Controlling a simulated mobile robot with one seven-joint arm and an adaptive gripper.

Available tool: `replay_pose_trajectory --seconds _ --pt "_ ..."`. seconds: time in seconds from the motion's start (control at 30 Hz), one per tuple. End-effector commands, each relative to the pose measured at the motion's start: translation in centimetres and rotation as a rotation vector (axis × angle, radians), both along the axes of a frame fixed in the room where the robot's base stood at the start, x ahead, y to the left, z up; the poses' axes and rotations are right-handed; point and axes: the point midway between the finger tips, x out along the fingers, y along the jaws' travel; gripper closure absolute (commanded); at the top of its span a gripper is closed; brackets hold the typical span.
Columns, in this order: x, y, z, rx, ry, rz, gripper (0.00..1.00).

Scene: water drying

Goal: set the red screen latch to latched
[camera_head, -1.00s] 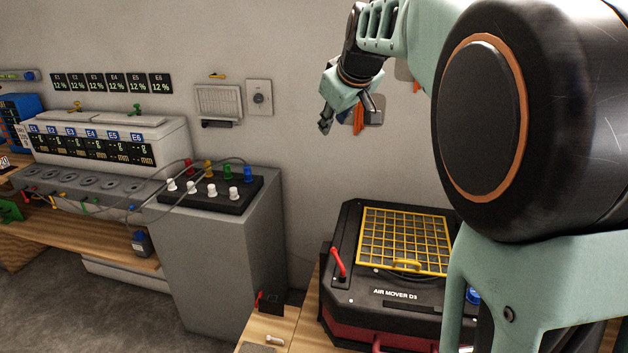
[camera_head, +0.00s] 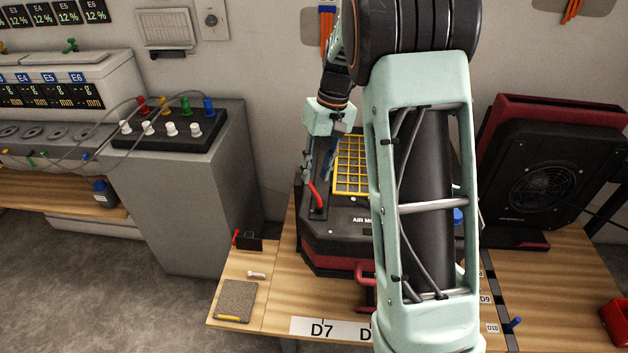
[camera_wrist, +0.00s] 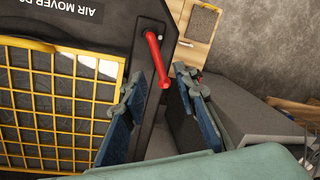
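The red screen latch (camera_head: 316,195) is a red lever on the left side of the black air mover (camera_head: 322,236), beside the yellow grid screen (camera_head: 351,180). In the wrist view the latch (camera_wrist: 157,62) is tilted, running from its pivot at the top toward my fingers. My gripper (camera_wrist: 156,93) is open, with blue-padded fingers on either side of the latch's free end and visible gaps. In the head view my gripper (camera_head: 318,165) is just above and behind the latch, partly hidden by my wrist. The screen's right part is hidden by my arm.
A grey cabinet (camera_head: 195,200) with a black knob panel stands left. A small black block (camera_head: 249,242) with a red lever and a grey pad (camera_head: 237,299) are on the wooden table. A second air mover (camera_head: 545,185) stands right, beyond my arm.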

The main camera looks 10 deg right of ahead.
Motion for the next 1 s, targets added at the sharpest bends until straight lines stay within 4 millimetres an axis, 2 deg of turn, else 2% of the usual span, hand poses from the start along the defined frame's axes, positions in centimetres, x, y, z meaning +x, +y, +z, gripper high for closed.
replay_pose_trajectory --seconds 0.1,0.2,0.57,0.8,1.0 --pt "-0.1 0.4 -1.7 0.000 0.001 0.001 0.73" --pt "-0.1 0.5 -2.6 0.000 0.000 0.001 0.73" --pt "-0.1 0.6 -3.1 -0.001 -0.002 0.001 0.73" --pt "-0.1 0.6 -3.1 -0.001 -0.002 0.001 0.98" --pt "-0.1 0.6 -3.1 -0.001 -0.002 0.001 1.00"
